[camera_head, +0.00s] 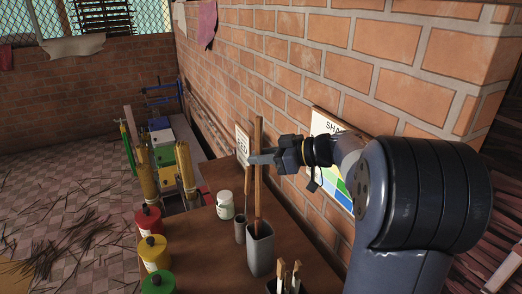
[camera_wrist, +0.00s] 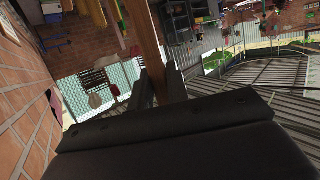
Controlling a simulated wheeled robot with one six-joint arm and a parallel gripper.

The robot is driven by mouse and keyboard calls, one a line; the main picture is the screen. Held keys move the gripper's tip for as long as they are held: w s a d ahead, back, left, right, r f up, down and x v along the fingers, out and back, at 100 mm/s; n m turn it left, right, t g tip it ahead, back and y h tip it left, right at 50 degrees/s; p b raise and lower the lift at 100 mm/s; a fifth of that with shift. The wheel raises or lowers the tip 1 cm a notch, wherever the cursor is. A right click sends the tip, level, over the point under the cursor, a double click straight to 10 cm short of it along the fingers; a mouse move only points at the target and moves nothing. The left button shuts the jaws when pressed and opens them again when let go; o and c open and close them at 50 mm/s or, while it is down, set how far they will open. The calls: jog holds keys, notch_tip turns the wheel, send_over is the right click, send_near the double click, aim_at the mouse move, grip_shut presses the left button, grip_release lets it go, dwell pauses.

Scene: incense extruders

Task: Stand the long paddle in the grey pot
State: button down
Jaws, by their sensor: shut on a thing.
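The long paddle (camera_head: 258,195) is a thin brown wooden shaft, standing near upright over the grey pot (camera_head: 261,256). Its lower end meets the pot's mouth and seems to be inside the rim; how deep it goes is hidden. My gripper (camera_head: 254,159) is shut on the paddle's upper part, coming in from the right. In the wrist view the paddle (camera_wrist: 146,38) passes between the two fingers of my gripper (camera_wrist: 158,88). The pot stands upright on the brown table.
A small grey cup (camera_head: 240,232) with a thinner stick stands just left of the pot, beside a white jar (camera_head: 225,206). A holder with several pale-handled tools (camera_head: 285,276) is in front. Red (camera_head: 148,222), yellow (camera_head: 154,252) and green (camera_head: 158,282) canisters line the left. A brick wall (camera_head: 330,60) runs close behind.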

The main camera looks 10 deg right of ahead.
aim_at(261, 174)
jog(key=shift+f+b, duration=0.55)
jog(key=shift+f, duration=2.05)
jog(key=c, duration=1.3)
grip_release()
jog(key=v, duration=0.7)
jog(key=shift+s+d, duration=0.2)
